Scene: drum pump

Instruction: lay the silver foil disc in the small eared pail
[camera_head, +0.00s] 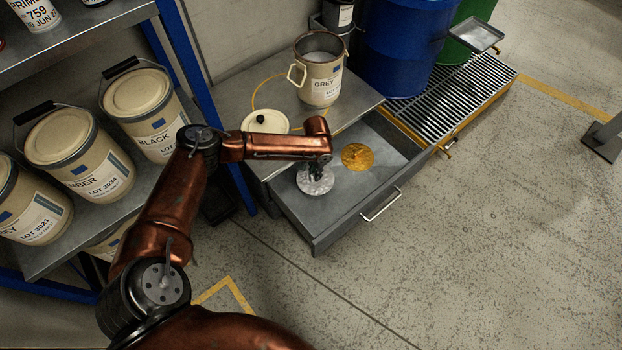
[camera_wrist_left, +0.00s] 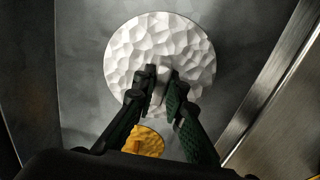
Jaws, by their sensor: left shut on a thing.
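The silver foil disc (camera_head: 315,181) is crumpled, round and bright, inside the open drawer near its left end. It also shows in the left wrist view (camera_wrist_left: 185,45), with a small raised tab at its middle. My left gripper (camera_head: 317,168) is over the disc, and in the wrist view its fingers (camera_wrist_left: 163,88) are shut on that tab. I cannot tell whether the disc touches the drawer floor. The small eared pail (camera_head: 321,84) is cream, labelled GREY, and stands uncovered on the bench top with grey contents. My right gripper is not in view.
A gold foil disc (camera_head: 357,156) lies in the drawer (camera_head: 330,217) beside the silver one. A cream lid (camera_head: 265,121) with a dark knob lies on the bench (camera_head: 357,103). Shelved pails (camera_head: 136,92) stand left; a blue drum (camera_head: 401,45) stands behind right.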

